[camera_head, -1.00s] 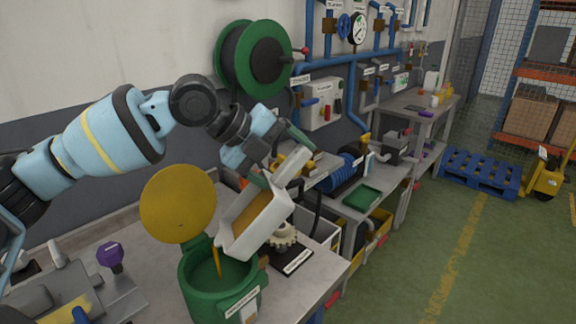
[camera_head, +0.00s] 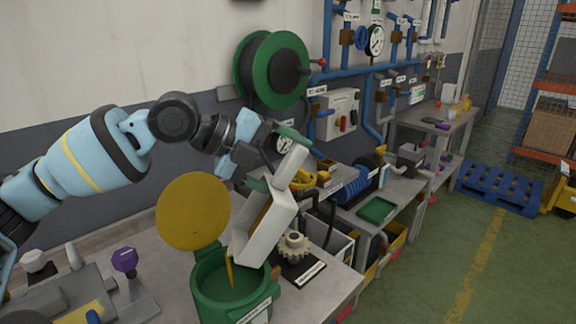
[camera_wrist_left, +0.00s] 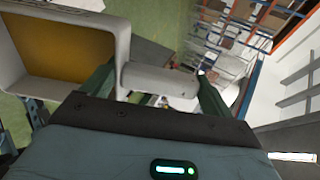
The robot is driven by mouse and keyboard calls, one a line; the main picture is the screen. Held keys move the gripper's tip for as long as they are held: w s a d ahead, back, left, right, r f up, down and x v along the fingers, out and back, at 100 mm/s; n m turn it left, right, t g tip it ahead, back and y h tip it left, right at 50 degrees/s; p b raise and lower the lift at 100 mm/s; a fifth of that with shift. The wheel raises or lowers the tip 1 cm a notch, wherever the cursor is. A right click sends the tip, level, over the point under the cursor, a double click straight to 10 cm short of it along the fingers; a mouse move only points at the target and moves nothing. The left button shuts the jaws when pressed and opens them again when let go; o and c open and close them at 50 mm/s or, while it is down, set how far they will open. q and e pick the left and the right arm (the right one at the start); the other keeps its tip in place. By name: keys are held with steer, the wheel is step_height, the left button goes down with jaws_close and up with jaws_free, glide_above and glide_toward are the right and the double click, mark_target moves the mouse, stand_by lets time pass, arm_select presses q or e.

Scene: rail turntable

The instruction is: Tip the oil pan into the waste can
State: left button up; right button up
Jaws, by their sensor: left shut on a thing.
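The white oil pan (camera_head: 266,231) is tilted steeply over the green waste can (camera_head: 235,299), whose round yellow lid (camera_head: 193,210) stands open behind it. A thin amber stream (camera_head: 229,271) runs from the pan's lower corner into the can. My left gripper (camera_head: 284,162) is shut on the pan's handle, above and right of the can. In the left wrist view, the handle (camera_wrist_left: 158,84) lies between the fingers and amber oil (camera_wrist_left: 72,50) shows inside the pan. My right gripper is not in view.
A pale gear on a black stand (camera_head: 294,247) is close to the right of the pan. A purple knob (camera_head: 125,261) is on the bench at left. A green hose reel (camera_head: 272,70) hangs on the wall behind. The floor at right is open, with a blue pallet (camera_head: 498,187).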

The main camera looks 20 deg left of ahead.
arm_select(q)
steer(key=shift+s+a+r+t+h, duration=0.2)
steer(key=shift+s+a+r+h, duration=0.15)
steer(key=shift+a, duration=0.15)
steer(key=shift+s+a+r+t+h, duration=0.2)
steer(key=shift+s+a+r+h, duration=0.1)
steer(key=shift+a, duration=0.15)
steer(key=shift+s+a+r+t+h+b, duration=0.35)
steer(key=shift+s+a+b, duration=0.1)
steer(key=shift+a+b, duration=0.2)
steer(key=shift+s+a+r, duration=0.15)
steer(key=shift+s+r, duration=0.1)
steer(key=shift+r, duration=0.05)
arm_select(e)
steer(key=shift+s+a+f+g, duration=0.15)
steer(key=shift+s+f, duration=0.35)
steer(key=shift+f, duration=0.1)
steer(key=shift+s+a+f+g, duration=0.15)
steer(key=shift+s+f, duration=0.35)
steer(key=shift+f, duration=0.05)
